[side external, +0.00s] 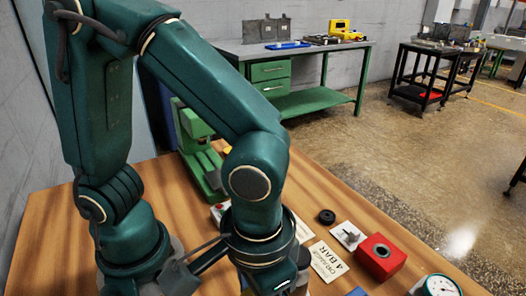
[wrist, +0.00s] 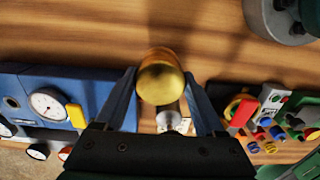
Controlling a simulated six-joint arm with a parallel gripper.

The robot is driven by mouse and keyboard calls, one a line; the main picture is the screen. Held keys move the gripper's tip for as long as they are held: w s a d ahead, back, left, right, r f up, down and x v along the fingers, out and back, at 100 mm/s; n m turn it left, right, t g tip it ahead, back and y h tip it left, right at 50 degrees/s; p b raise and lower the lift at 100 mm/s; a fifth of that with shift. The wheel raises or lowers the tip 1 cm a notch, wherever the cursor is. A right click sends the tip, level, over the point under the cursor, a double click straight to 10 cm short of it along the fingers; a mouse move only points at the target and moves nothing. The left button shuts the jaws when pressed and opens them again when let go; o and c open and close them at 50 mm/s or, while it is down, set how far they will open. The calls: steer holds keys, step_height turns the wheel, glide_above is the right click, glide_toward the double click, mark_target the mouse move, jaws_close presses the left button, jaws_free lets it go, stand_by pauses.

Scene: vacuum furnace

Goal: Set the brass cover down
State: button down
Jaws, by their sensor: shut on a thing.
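The brass cover (wrist: 161,80) is a gold, rounded piece in the middle of the wrist view. My gripper (wrist: 160,76) is shut on it, with one dark finger on each side. The wood table top (wrist: 100,45) shows around and beyond it. I cannot tell from this view how high the cover is above the table. In the side view my arm reaches down at the lower middle, and the fingers and the cover are hidden or out of frame there.
A blue unit (wrist: 90,92) with a round gauge (wrist: 47,104) and a yellow handle (wrist: 76,116) is at left. A red handle (wrist: 242,113) and small fittings are at right. A red block (side external: 381,258), black ring (side external: 326,216) and printed card (side external: 328,261) lie on the table.

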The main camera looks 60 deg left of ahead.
step_height(320, 180, up, 5)
steer(key=shift+r, duration=0.1)
steer(key=shift+r+m, duration=0.3)
steer(key=shift+s+r+m, duration=0.1)
steer(key=shift+r+m, duration=0.1)
steer(key=shift+m, duration=0.3)
steer(key=m, duration=0.3)
steer(key=r+m, duration=0.1)
steer(key=m, duration=0.1)
steer(key=shift+s+d+r+m, duration=0.1)
steer(key=shift+s+d+m, duration=0.1)
steer(key=shift+s+m, duration=0.15)
steer(key=m, duration=0.2)
steer(key=r+m, duration=0.1)
steer(key=m, duration=0.1)
steer(key=s+m, duration=0.1)
steer(key=m, duration=0.1)
steer(key=shift+d+r, duration=0.15)
steer(key=m, duration=0.4)
steer(key=r+m, duration=0.1)
steer(key=m, duration=0.1)
steer(key=shift+s, duration=0.35)
steer(key=w+a+n, duration=1.5)
steer(key=a+n, duration=0.3)
steer(key=n, duration=0.1)
steer(key=shift+a+r, duration=0.4)
